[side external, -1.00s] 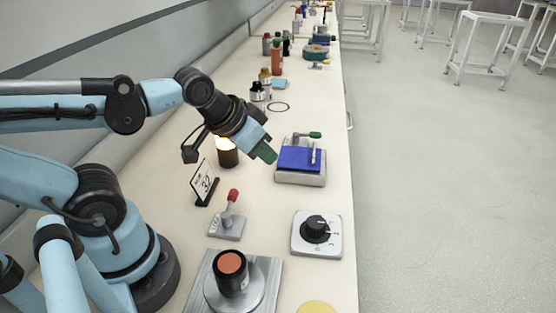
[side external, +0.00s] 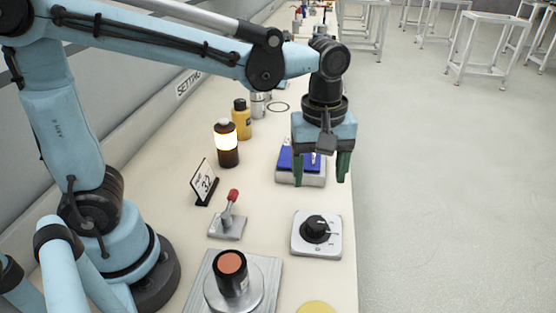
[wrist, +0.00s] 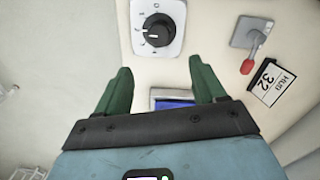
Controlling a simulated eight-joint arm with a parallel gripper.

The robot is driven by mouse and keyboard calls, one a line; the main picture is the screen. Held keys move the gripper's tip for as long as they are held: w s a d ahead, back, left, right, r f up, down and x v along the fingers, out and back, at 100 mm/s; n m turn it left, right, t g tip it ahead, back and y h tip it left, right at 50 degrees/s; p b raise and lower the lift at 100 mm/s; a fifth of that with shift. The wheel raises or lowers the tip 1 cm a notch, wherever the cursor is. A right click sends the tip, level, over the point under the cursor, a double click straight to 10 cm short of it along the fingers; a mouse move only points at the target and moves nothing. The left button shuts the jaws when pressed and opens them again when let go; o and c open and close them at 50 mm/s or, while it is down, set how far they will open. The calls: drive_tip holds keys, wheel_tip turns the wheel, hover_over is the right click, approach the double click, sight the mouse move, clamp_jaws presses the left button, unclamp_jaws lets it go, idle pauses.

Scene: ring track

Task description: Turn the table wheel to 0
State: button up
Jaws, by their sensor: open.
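A black dial knob (side external: 315,229) sits on a white square plate with marks around it, on the bench near its right edge. The wrist view shows the knob (wrist: 158,28) at top centre, with a small white pointer line toward the left; I cannot read the marks. A silver round disc (side external: 212,296) on a metal plate carries a dark cylinder (side external: 232,273) with an orange top. I cannot tell from the pictures which is the table wheel. My gripper (side external: 319,180) is open and empty, pointing down above the bench, beyond the dial. It also shows in the wrist view (wrist: 160,66).
A blue-topped device (side external: 286,160) stands partly behind my gripper. A red-handled lever (side external: 229,217) and a card reading 32 (side external: 204,184) stand left of the dial. A lit bottle (side external: 226,143) and yellow bottle (side external: 241,118) stand farther back. A yellow disc (side external: 316,308) lies in front.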

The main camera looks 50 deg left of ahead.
sight(316, 221)
drive_tip(key=shift+n, duration=0.3)
drive_tip(key=shift+w+d+f, duration=0.1)
drive_tip(key=shift+d+f, duration=0.05)
drive_tip(key=shift+f, duration=2.95)
drive_tip(key=shift+d+f, duration=0.15)
drive_tip(key=shift+f, duration=2.9)
drive_tip(key=c, duration=1.1)
drive_tip(key=shift+o, duration=0.2)
